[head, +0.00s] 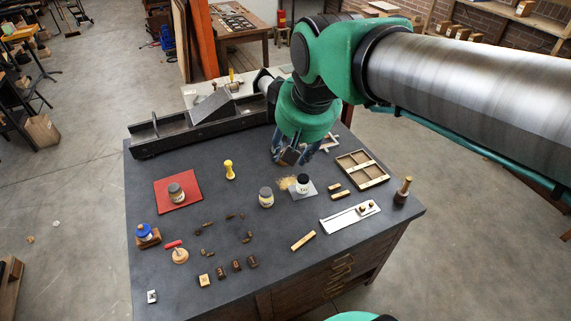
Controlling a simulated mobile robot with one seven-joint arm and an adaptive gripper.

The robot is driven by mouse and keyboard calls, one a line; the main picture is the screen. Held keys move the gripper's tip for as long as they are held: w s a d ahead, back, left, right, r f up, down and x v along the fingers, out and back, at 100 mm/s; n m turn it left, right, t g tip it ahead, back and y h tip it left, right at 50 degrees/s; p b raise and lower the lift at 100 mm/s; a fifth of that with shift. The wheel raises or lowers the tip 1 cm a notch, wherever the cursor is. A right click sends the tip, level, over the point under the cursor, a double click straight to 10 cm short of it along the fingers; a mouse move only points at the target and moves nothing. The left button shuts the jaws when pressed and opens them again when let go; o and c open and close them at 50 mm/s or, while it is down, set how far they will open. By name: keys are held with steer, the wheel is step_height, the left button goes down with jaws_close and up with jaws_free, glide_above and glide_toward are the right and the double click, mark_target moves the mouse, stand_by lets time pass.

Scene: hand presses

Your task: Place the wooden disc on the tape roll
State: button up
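My gripper (293,156) points down over the back middle of the dark table, with blue-grey fingers on either side. A small dark, brownish shape shows between the fingers; I cannot tell whether it is a held thing or part of the gripper. A round, pale wooden-looking piece (180,256) lies at the front left, beside a small red cylinder (173,244); it may be the wooden disc. I cannot make out a tape roll for certain. A tan patch (286,184) lies on the table just below my gripper.
A jar on a red mat (196,204), a yellow-handled tool (229,170), a grey-lidded jar (266,197) and a black-lidded jar (303,184) stand nearby. A divided wooden tray (349,161) is right. A long metal press bed (160,142) runs along the back.

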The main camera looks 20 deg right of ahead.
steer(key=s+a+f, duration=0.1)
steer(key=s+f, duration=0.2)
steer(key=s, duration=0.7)
steer(key=shift+a+f+t, duration=0.3)
steer(key=shift+f+t, duration=0.05)
steer(key=shift+t, duration=0.05)
steer(key=shift+f, duration=0.1)
step_height(320, 180, down, 16)
steer(key=b, duration=1.5)
steer(key=shift+r+b, duration=0.25)
steer(key=shift+b, duration=0.1)
